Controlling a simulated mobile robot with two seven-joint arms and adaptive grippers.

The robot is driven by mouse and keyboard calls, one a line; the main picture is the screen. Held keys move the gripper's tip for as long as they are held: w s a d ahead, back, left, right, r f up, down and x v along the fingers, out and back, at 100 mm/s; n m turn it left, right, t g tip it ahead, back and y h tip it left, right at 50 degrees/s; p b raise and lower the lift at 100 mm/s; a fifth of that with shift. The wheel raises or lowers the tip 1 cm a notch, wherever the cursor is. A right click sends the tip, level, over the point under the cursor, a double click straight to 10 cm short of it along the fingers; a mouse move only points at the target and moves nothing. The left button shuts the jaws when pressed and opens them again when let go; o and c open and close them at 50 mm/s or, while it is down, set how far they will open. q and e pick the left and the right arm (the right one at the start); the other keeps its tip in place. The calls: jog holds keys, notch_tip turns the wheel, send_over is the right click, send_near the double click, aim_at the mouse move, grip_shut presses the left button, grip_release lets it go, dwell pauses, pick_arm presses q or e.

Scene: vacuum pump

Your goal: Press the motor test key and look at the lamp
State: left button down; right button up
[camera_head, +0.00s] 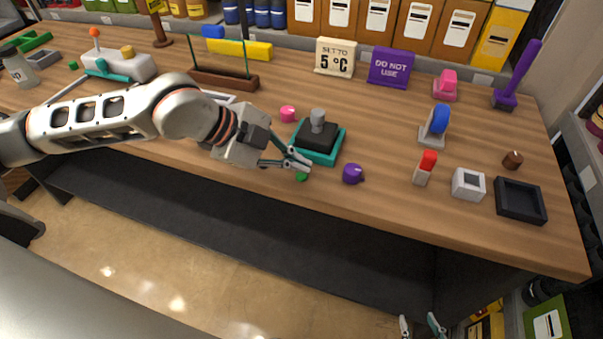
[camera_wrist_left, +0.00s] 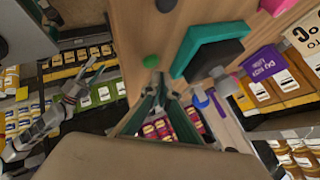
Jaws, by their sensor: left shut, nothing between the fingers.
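A pump-like unit (camera_head: 319,137) with a black body, a grey cylinder on top and a teal base stands near the table's front edge. Its teal base (camera_wrist_left: 188,55) also shows in the left wrist view. My left gripper (camera_head: 308,167) is shut and empty, low at the front of that base. A small green round piece (camera_head: 301,177) lies by its fingertips; the left wrist view shows it (camera_wrist_left: 151,61) just beyond them. I cannot tell whether they touch. A white box (camera_head: 120,66) at the far left carries an orange ball, yellow knob and teal lever. No key or lamp is clearly identifiable. My right gripper (camera_head: 420,326) is open below the table.
A red-topped block (camera_head: 425,168), a white square holder (camera_head: 468,184) and a black tray (camera_head: 520,201) stand at the right. Signs (camera_head: 335,58) line the back.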

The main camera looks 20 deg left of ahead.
aim_at(298, 176)
pick_arm(q)
jog(key=shift+f+b, duration=0.4)
jog(key=shift+f, duration=0.05)
jog(key=shift+f+b, duration=0.35)
jog(key=shift+f, duration=0.05)
dwell(0.7)
jog(key=shift+r, duration=0.2)
jog(key=shift+r+p, duration=0.45)
jog(key=shift+r, duration=0.2)
jog(key=shift+r+p, duration=0.35)
jog(key=shift+r, duration=0.3)
jog(key=shift+r+p, duration=0.95)
jog(key=shift+r, duration=0.95)
